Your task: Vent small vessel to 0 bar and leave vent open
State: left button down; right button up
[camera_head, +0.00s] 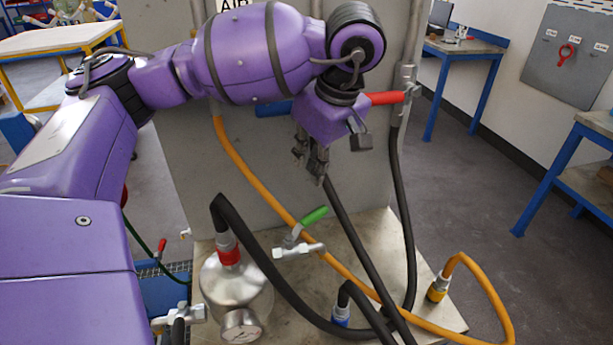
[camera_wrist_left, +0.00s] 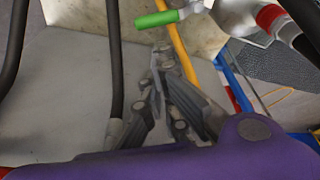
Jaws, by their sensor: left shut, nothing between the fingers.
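The small metal vessel (camera_head: 229,286) stands low on the metal base plate, with a red-collared hose fitting (camera_head: 229,250) on top. Its round gauge (camera_head: 240,325) faces forward, but the reading is too small to tell. A valve (camera_head: 297,250) with a green lever (camera_head: 314,216) sits at the vessel's upper right; the lever slants up to the right. The green lever also shows in the left wrist view (camera_wrist_left: 157,19). My left gripper (camera_head: 311,171) is shut and empty, pointing down above the green lever and apart from it. My right gripper is out of view.
Black hoses (camera_head: 345,210) and an orange hose (camera_head: 245,165) run close to the gripper and lever. A grey panel (camera_head: 185,150) stands behind, with a red lever (camera_head: 386,98) and a blue lever (camera_head: 272,108). A blue-collared fitting (camera_head: 340,316) is on the plate.

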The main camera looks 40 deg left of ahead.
aim_at(307, 223)
pick_arm(q)
jog(key=x, duration=0.9)
jog(key=shift+f, duration=0.4)
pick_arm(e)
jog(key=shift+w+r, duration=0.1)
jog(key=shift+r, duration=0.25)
pick_arm(q)
jog(key=shift+s, duration=0.1)
